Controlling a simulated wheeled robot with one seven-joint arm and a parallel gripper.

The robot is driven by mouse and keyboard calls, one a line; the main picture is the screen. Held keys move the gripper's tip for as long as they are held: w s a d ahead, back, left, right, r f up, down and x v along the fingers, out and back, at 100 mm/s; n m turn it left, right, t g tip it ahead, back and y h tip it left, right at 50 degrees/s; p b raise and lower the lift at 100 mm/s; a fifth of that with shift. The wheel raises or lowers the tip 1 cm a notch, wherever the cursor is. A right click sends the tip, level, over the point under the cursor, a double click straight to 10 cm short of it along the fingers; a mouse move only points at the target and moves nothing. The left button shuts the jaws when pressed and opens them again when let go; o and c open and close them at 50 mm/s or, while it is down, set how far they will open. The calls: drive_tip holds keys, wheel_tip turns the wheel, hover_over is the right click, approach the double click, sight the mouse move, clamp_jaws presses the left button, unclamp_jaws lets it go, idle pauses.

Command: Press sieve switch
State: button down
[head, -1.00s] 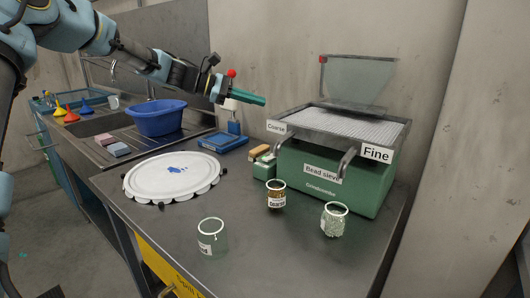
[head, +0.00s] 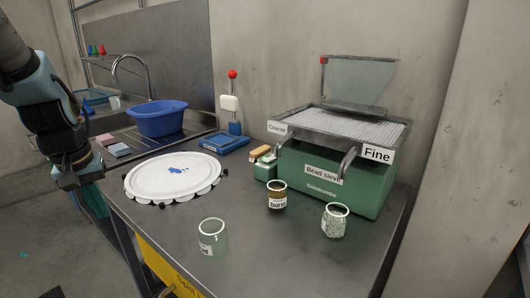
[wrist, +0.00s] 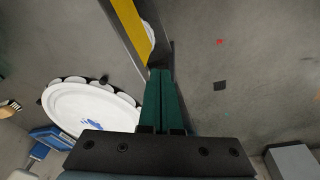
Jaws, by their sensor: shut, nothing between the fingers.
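The green bead sieve (head: 322,197) stands at the right end of the bench in the head view. Its grey mesh tray (head: 350,127) carries the labels "Coarse" and "Fine", and its clear lid (head: 358,83) is raised.
A brown-filled jar (head: 277,198), a jar of pale beads (head: 335,222) and a clear jar (head: 212,240) stand before the sieve. A white round lid (head: 150,183) lies left. Behind are a blue basin (head: 160,120) and a red-knobbed stand (head: 230,103). The bench between lid and jars is clear.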

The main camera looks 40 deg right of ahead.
drive_tip(key=w+d+m+t, duration=0.1)
drive_tip(key=w+d+m, duration=0.2)
drive_tip(key=d+m, duration=0.35)
drive_tip(key=m+h, duration=0.6)
approach(270, 158)
drive_tip(key=w+v, duration=0.1)
drive_tip(key=v, duration=0.3)
drive_tip(key=shift+s+a+r+g, duration=0.1)
drive_tip(key=shift+s+r+g, duration=0.1)
drive_tip(key=shift+g, duration=0.2)
drive_tip(key=p+x, duration=0.1)
drive_tip(key=x, duration=0.9)
drive_tip(key=shift+p, duration=0.3)
drive_tip(key=shift+a, duration=0.1)
